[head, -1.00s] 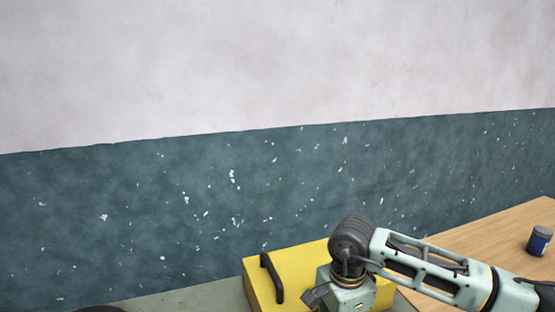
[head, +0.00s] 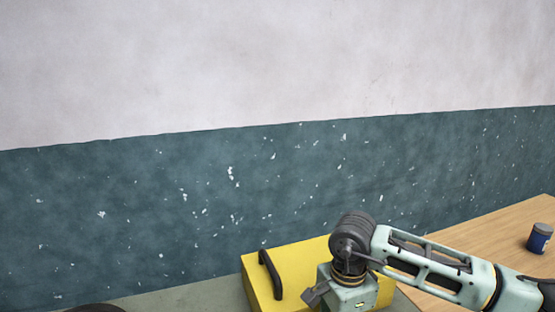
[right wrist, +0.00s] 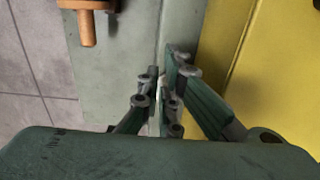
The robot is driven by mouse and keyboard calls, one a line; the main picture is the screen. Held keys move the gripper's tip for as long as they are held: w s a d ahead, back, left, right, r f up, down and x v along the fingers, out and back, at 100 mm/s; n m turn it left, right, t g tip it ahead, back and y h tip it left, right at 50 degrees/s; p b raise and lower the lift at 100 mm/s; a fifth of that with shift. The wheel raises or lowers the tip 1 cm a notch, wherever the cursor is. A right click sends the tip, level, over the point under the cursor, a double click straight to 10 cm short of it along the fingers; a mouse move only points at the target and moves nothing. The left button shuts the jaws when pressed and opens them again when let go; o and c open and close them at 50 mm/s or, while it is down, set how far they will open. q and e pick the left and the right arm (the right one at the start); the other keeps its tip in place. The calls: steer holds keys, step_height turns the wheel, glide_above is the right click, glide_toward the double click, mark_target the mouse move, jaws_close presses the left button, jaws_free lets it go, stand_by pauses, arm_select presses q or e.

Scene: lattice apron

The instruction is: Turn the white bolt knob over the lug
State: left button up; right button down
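My right gripper (right wrist: 165,88) points down over a grey-green surface beside a yellow box (right wrist: 270,65) in the right wrist view. Its fingers are close together. A narrow pale sliver (right wrist: 157,105) shows between them; I cannot tell whether it is the white bolt knob. The lug cannot be made out. In the head view my right arm's wrist hangs over the yellow box (head: 262,285), and the fingers are hidden below the frame. My left gripper is not in view.
An orange-brown fitting with a round peg (right wrist: 88,28) sits at the top left of the right wrist view. Tiled floor (right wrist: 30,80) lies left of it. The box has a black handle (head: 270,274). A blue jar (head: 539,240) stands on a wooden table (head: 485,228).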

steer(key=shift+s+f, duration=0.5)
steer(key=shift+f, duration=0.1)
step_height(320, 180, up, 6)
steer(key=p, duration=0.3)
steer(key=shift+w+r, duration=0.2)
steer(key=shift+a, duration=0.1)
